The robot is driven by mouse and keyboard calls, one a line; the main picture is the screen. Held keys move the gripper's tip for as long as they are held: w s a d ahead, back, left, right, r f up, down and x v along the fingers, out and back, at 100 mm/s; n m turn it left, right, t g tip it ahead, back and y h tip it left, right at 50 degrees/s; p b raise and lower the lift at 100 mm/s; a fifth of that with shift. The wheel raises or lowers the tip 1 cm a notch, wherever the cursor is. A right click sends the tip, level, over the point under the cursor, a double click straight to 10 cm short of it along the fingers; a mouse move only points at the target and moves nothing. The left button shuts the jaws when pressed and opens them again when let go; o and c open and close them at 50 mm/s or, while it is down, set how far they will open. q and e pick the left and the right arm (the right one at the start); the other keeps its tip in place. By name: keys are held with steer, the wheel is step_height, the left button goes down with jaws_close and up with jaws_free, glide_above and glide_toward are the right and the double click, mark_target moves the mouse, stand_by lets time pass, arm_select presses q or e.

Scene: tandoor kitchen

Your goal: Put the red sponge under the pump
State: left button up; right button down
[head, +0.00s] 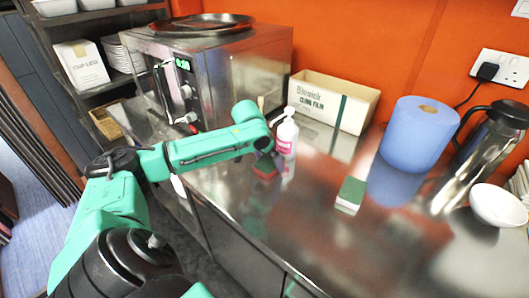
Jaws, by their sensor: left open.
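The red sponge (264,171) lies on the steel counter, partly hidden by my left gripper. The pump (286,139), a white bottle with a pink label, stands upright just right of the sponge. My left gripper (268,160) is dark and small in the head view, over the red sponge and close beside the pump. It is open; whether its fingers touch the sponge I cannot tell. My right gripper is not in view.
A green-topped sponge (351,192) lies to the right. A cling film box (332,101) and a blue paper roll (416,138) stand behind, with a steel jug (482,150) and white bowl (498,205) at right. A steel oven (213,76) stands back left. The front middle counter is clear.

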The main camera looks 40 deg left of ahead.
arm_select(q)
steer(key=v, duration=1.1)
steer(key=shift+b, duration=0.4)
steer(key=shift+r, duration=0.15)
